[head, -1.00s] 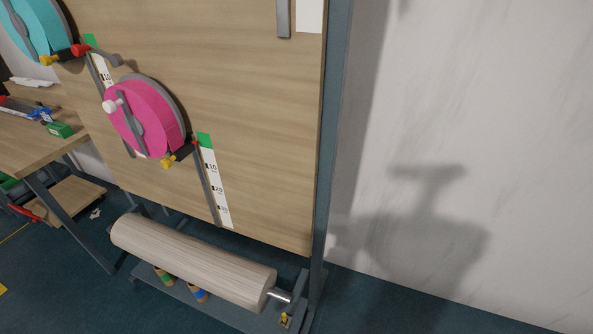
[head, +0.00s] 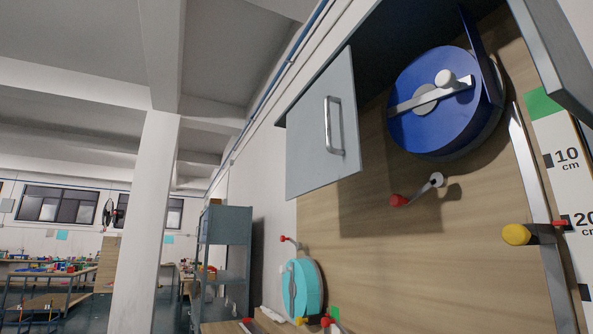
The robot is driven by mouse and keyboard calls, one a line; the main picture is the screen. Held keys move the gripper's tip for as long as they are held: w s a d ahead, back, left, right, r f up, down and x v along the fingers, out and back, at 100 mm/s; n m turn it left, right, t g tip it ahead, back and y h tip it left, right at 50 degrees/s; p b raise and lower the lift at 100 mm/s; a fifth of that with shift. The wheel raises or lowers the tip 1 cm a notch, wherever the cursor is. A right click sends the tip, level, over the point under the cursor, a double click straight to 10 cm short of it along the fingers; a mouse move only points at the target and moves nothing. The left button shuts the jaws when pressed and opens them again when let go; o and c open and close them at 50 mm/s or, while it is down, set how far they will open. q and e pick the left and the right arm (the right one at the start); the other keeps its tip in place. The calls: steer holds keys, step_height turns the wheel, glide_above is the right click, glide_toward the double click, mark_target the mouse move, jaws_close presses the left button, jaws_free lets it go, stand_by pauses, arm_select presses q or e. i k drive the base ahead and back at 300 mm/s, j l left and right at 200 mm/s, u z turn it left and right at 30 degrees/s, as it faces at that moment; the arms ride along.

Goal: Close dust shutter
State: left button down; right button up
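A grey panel (head: 318,130) with a vertical metal bar handle (head: 334,126) is in the upper middle of the head view. It looks like the dust shutter, but I cannot be sure. It stands to the left of a blue reel (head: 440,105) and leaves the reel uncovered. A second grey panel (head: 560,45) shows partly at the upper right edge, and the frame cuts it off. Neither of my grippers is in view.
The wooden board (head: 400,270) carries a red-tipped crank (head: 418,190), a yellow knob (head: 516,234), a centimetre scale (head: 566,160) and a teal reel (head: 301,288). A white pillar (head: 148,215) and a grey shelf rack (head: 222,250) stand at left.

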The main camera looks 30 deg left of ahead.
mark_target(306, 133)
steer(key=u, duration=0.95)
steer(key=i+j, duration=0.1)
steer(key=j, duration=0.2)
steer(key=i+j+z, duration=0.1)
steer(key=j, duration=0.15)
